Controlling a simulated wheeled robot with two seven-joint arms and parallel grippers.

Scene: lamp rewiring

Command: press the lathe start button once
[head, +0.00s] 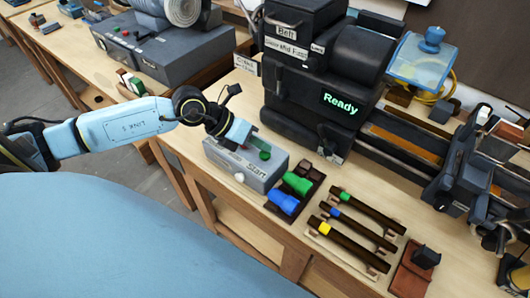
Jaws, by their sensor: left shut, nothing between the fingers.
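A grey control box (262,178) marked "Start" stands at the front left of the bench. A green button (265,155) and a small white button (240,177) are on it. My left gripper (240,136) comes in from the left and is shut with nothing in it. It is over the back part of the box, just left of and behind the green button; whether it touches the box I cannot tell. The lathe (345,70) stands behind, with "Ready" in green on its display (340,104). My right gripper is not in view.
Right of the box is a dark holder (310,188) with green and blue pieces. Several dark tool bars with coloured ends lie right of it, by a reddish-brown block (410,278). A second grey machine (170,50) stands on the bench at the back left.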

